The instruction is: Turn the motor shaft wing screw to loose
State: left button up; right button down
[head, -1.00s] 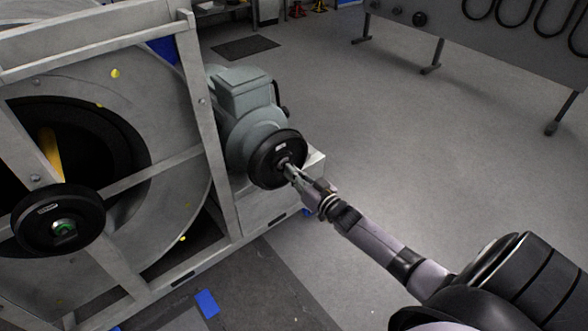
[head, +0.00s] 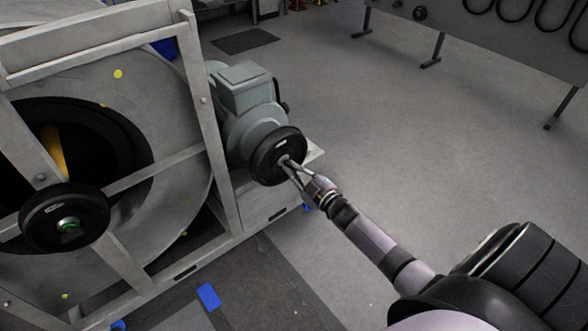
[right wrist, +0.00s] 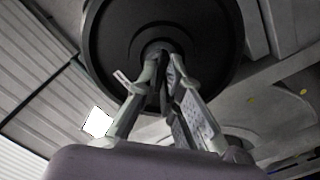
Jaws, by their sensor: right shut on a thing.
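The grey-green motor (head: 247,108) stands on the frame's side shelf, with a black pulley wheel (head: 270,152) on its shaft facing me. The motor shaft wing screw (right wrist: 163,88) is at the wheel's hub, mostly hidden by my fingers. My right gripper (head: 286,163) reaches in from the lower right, its fingertips at the hub. In the right wrist view my right gripper (right wrist: 162,72) is closed around the wing screw at the centre of the black wheel (right wrist: 190,25). How far the screw is turned cannot be told. My left gripper is not in view.
A large metal frame with a fan housing (head: 190,130) fills the left side. A second black wheel (head: 64,217) with a green centre sits on it. A blue floor mark (head: 208,297) lies in front. The floor at right is open, with a grey panel on legs behind.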

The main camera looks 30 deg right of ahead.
jog(key=n+b, duration=0.1)
jog(key=n, duration=0.8)
jog(key=shift+b, duration=0.35)
jog(key=shift+n, duration=0.4)
jog(key=c, duration=1.7)
grip_release()
jog(key=s, duration=0.8)
jog(key=s+d, duration=0.1)
jog(key=s, duration=0.3)
jog(key=shift+a+m, duration=0.1)
jog(key=shift+m, duration=0.2)
